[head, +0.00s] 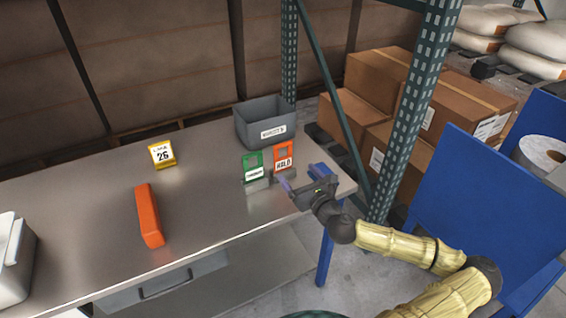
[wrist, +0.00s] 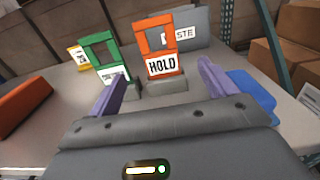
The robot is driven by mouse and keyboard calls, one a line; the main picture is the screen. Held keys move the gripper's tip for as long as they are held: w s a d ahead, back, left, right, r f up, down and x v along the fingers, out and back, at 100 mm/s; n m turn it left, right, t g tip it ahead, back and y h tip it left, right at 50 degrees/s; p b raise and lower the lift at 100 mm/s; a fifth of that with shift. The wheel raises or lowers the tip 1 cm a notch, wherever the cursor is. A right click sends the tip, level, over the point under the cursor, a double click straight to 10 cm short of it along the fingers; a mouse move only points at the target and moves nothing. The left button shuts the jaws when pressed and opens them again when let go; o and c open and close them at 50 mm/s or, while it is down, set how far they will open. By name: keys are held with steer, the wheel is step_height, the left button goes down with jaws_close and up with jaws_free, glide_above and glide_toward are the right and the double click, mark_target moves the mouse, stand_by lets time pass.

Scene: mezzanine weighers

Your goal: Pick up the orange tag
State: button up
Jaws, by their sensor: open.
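The orange tag (head: 283,154) stands upright in a small grey base on the metal table, with a white HOLD label; it also shows in the wrist view (wrist: 157,46). A green tag (head: 253,166) stands in a similar base just to its left; it also shows in the wrist view (wrist: 105,58). My gripper (head: 302,182) is open and empty, low over the table near the right end. In the wrist view, its purple fingers (wrist: 160,85) are spread, with the orange tag ahead between them and the green tag ahead of the left finger.
A grey bin (head: 266,127) stands behind the tags. A yellow sign numbered 26 (head: 162,154) and a long orange block (head: 149,216) are on the table farther left. A green rack post (head: 408,120) rises beyond the table's right end. The table's middle is clear.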

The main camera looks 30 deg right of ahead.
mark_target(283, 158)
steer(key=w, duration=0.7)
steer(key=shift+w, duration=0.1)
steer(key=shift+s+d, duration=0.25)
steer(key=shift+s, duration=0.05)
steer(key=shift+w+a, duration=0.35)
steer(key=shift+a, duration=0.1)
steer(key=shift+w+f, duration=0.15)
steer(key=shift+w, duration=2.1)
steer(key=c, duration=1)
